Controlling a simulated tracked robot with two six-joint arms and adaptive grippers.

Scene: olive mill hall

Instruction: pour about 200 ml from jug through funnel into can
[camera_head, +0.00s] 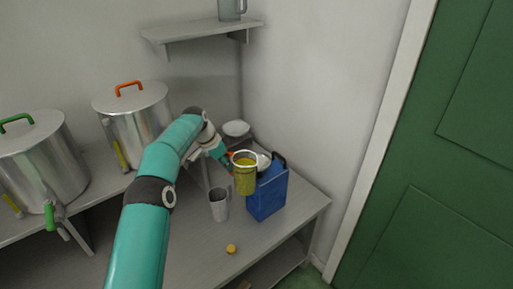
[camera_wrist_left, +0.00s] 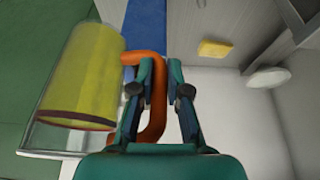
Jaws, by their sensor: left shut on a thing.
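The clear jug (camera_head: 245,178) of yellow-green oil is up in the air beside the blue can (camera_head: 268,194), partly in front of it, and looks about upright. It also shows in the left wrist view (camera_wrist_left: 82,75). My left gripper (camera_head: 229,162) is shut on the jug's orange handle (camera_wrist_left: 153,120). A pale, whitish round piece (camera_head: 264,161), probably the funnel, shows behind the jug at the can's top. The jug hides part of it, so its seating in the can's mouth cannot be told. No pouring stream shows. My right gripper is not in view.
A grey metal mug (camera_head: 219,206) stands left of the can. A white dish (camera_head: 236,128) is at the back corner. Two steel drums (camera_head: 135,115) stand left. A wall shelf (camera_head: 200,31) hangs above.

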